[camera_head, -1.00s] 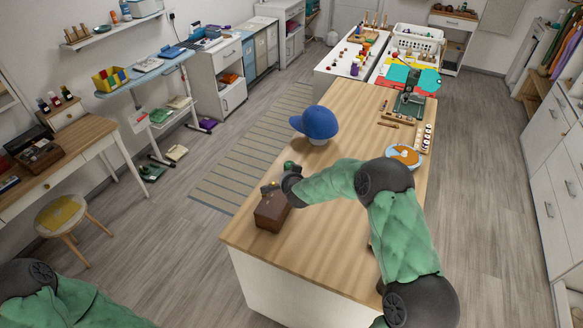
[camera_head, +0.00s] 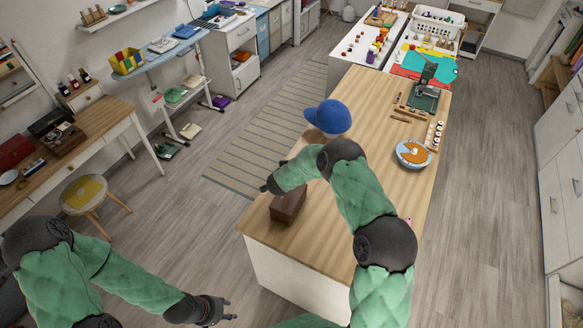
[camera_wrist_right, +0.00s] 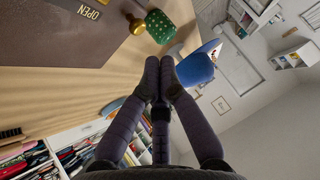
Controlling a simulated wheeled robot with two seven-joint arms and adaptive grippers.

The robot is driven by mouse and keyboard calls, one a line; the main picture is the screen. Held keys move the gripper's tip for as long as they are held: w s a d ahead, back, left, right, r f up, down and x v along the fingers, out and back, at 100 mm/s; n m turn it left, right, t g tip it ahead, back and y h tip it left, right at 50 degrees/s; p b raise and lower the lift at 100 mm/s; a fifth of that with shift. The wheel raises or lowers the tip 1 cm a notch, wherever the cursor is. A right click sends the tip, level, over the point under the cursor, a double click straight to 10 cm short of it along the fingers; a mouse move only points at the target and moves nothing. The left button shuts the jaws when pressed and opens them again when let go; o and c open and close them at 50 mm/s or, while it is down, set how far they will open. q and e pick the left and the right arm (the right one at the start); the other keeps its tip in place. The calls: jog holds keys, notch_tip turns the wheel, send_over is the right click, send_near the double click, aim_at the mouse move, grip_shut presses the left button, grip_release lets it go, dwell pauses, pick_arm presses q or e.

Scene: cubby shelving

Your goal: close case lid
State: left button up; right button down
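A brown box (camera_head: 288,205) stands on the near left corner of the wooden table; its top looks flat. In the right wrist view a brown surface (camera_wrist_right: 70,35) with an "OPEN" label fills the upper left, probably this box. On the desk at far left a dark case (camera_head: 62,138) stands with its lid raised. My right gripper (camera_head: 266,187) is just above and left of the brown box, apart from it; its fingers (camera_wrist_right: 159,68) are together with nothing between them. My left gripper (camera_head: 230,309) is open and empty over the floor at the bottom.
A brass-coloured piece (camera_wrist_right: 136,24) and a green dotted cylinder (camera_wrist_right: 160,26) are beside the brown surface. A blue cap (camera_head: 328,117) sits farther back on the table (camera_head: 375,115). A stool (camera_head: 85,193) stands before the desk.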

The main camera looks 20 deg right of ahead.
jog(key=shift+w+a+f, duration=0.2)
jog(key=shift+a+f, duration=0.05)
jog(key=shift+f, duration=0.15)
jog(key=shift+w+a+f+b, duration=0.25)
jog(key=shift+w+f+b, duration=0.05)
jog(key=shift+f+b, duration=0.15)
jog(key=shift+w+a+f+b, duration=0.25)
jog(key=shift+f+b, duration=0.05)
jog(key=shift+f, duration=0.1)
jog(key=shift+r, duration=0.1)
